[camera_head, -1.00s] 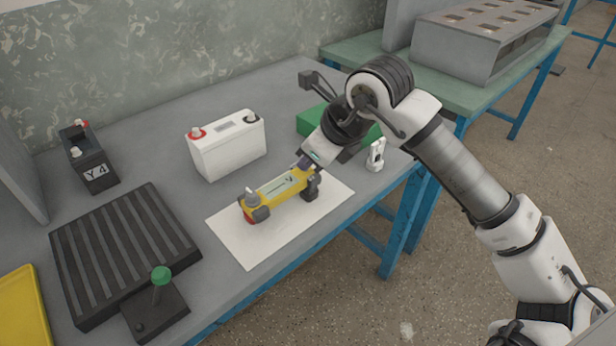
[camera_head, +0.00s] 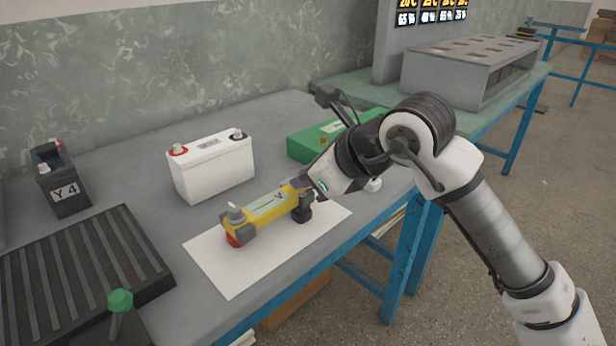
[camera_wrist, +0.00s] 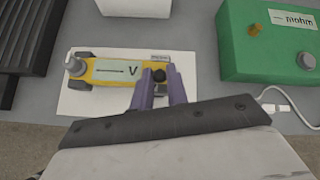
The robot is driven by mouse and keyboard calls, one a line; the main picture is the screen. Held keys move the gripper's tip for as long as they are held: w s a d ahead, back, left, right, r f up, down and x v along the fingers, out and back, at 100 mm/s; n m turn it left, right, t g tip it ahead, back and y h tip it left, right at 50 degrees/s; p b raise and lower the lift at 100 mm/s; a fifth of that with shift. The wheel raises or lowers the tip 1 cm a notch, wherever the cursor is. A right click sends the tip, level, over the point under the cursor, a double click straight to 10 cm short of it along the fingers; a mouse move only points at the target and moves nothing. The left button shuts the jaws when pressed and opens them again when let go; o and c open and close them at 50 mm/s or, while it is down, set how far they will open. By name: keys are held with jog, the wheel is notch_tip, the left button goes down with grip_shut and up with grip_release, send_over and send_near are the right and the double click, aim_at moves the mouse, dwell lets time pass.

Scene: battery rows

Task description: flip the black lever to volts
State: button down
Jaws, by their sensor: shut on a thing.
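A yellow tester (camera_head: 262,207) with black feet lies on a white sheet (camera_head: 225,268). The fingers hide the lever's lower part. In the head view my gripper (camera_head: 303,184) largely hides the lever.
A white battery (camera_head: 212,168) stands behind the tester. A green box (camera_head: 318,138) marked "mohm" is close by on the right, with a white cable (camera_wrist: 268,90). A dark ribbed tray (camera_head: 75,280), a green-knobbed stick (camera_head: 120,302) and a battery marked Y4 (camera_head: 60,180) are left.

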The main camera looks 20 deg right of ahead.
jog(key=c, duration=1.4)
grip_release()
jog(key=shift+o, duration=0.2)
jog(key=v, duration=1.3)
jog(key=shift+s+r+p, duration=0.2)
jog(key=shift+s+p, duration=0.15)
jog(key=shift+p, duration=0.05)
jog(key=shift+d, duration=0.1)
